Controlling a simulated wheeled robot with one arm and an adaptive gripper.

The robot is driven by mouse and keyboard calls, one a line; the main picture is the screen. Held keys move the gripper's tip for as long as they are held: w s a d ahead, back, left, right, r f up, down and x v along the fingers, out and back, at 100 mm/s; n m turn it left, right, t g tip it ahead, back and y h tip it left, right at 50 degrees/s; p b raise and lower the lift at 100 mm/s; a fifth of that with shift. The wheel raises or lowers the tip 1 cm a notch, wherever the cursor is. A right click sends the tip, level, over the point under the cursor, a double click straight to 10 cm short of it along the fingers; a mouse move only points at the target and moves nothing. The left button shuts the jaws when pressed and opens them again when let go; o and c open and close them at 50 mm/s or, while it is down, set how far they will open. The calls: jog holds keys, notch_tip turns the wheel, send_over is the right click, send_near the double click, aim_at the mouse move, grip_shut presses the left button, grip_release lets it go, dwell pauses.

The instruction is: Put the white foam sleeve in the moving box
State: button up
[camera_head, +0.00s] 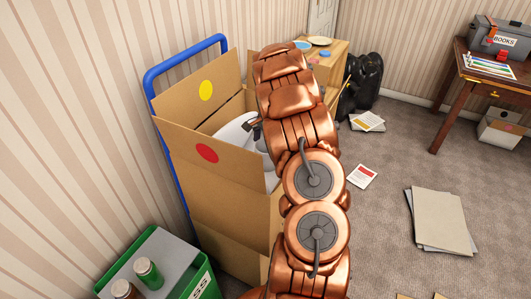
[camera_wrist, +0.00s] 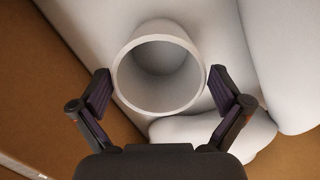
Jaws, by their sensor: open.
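The white foam sleeve (camera_wrist: 159,100) is a hollow round tube. In the wrist view its open end faces the camera, between the two fingers of my gripper (camera_wrist: 160,79). The fingers are spread on either side of its rim; I cannot tell whether they touch it. The sleeve is inside the moving box, against larger white shapes. The moving box (camera_head: 218,190) is open brown cardboard with a yellow and a red dot on its flaps. Its brown walls show in the wrist view (camera_wrist: 45,90). In the head view my arm hides much of the box's right side and most of my gripper (camera_head: 253,126).
White padded shapes (camera_wrist: 210,130) lie in the box. A blue hand-truck frame (camera_head: 150,85) rises behind it. A green crate (camera_head: 190,285) with two jars stands in front. Papers and a folder (camera_head: 440,220) lie on the carpet. A desk (camera_head: 500,70) stands at right.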

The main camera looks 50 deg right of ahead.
notch_tip(320, 180, up, 9)
jog(key=d+b, duration=0.1)
jog(key=shift+r, duration=0.15)
jog(key=shift+s, duration=0.1)
dwell(0.5)
